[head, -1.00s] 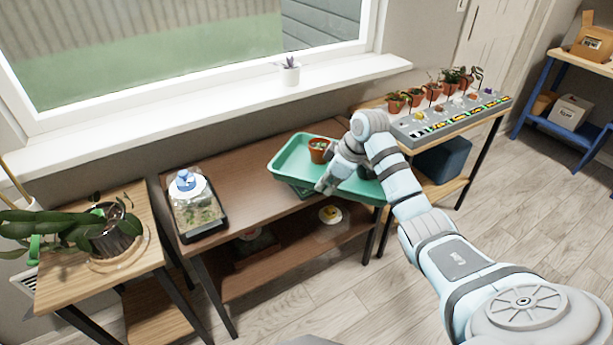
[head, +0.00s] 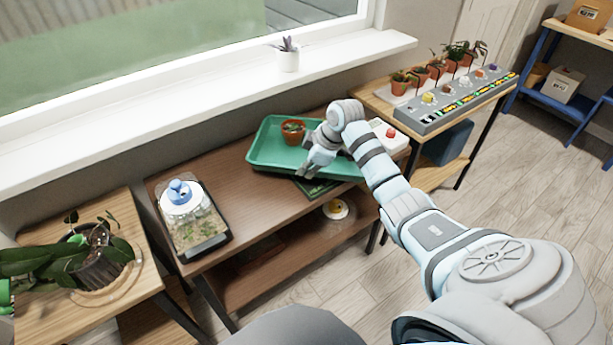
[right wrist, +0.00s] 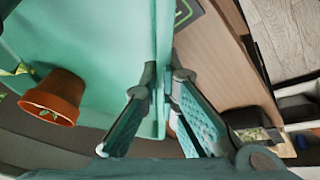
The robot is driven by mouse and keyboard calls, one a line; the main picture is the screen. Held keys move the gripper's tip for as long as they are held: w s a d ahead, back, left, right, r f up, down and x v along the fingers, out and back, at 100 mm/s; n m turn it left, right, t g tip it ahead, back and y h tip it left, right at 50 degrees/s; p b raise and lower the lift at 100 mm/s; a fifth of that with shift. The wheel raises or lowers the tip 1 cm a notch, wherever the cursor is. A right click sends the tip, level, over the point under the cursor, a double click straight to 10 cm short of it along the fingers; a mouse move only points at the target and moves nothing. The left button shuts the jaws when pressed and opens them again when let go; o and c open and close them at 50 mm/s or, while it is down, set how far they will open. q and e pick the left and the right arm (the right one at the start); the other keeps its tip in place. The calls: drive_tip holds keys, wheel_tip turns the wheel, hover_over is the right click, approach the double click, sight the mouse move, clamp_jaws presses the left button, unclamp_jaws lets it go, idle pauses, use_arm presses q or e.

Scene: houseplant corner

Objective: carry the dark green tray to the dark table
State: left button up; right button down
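The green tray (head: 262,150) is over the dark brown table (head: 232,185), near its right end. A small terracotta pot with a plant (head: 293,132) stands in it, and the pot also shows in the right wrist view (right wrist: 55,98). My right gripper (head: 312,168) is at the tray's front right side. In the right wrist view its fingers (right wrist: 164,88) lie on either side of the tray wall (right wrist: 163,50) and are shut on it. The tray looks about level; I cannot tell whether it touches the table. My left gripper is out of view.
A dark green flat mat (head: 318,188) lies partly under the tray. A clear terrarium with a blue-topped lid (head: 190,215) stands at the table's left end. A white box with a red button (head: 388,140) is to the tray's right. Bare tabletop lies between terrarium and tray.

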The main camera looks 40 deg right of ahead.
wheel_tip(320, 180, down, 5)
drive_tip(key=shift+f+b, duration=0.1)
drive_tip(key=shift+b, duration=0.55)
drive_tip(key=shift+w, duration=0.1)
drive_tip(key=c, duration=1.8)
unclamp_jaws()
drive_tip(key=p+v, duration=0.3)
drive_tip(key=v, duration=0.9)
drive_tip(key=shift+s+p, duration=0.2)
drive_tip(key=shift+p, duration=0.2)
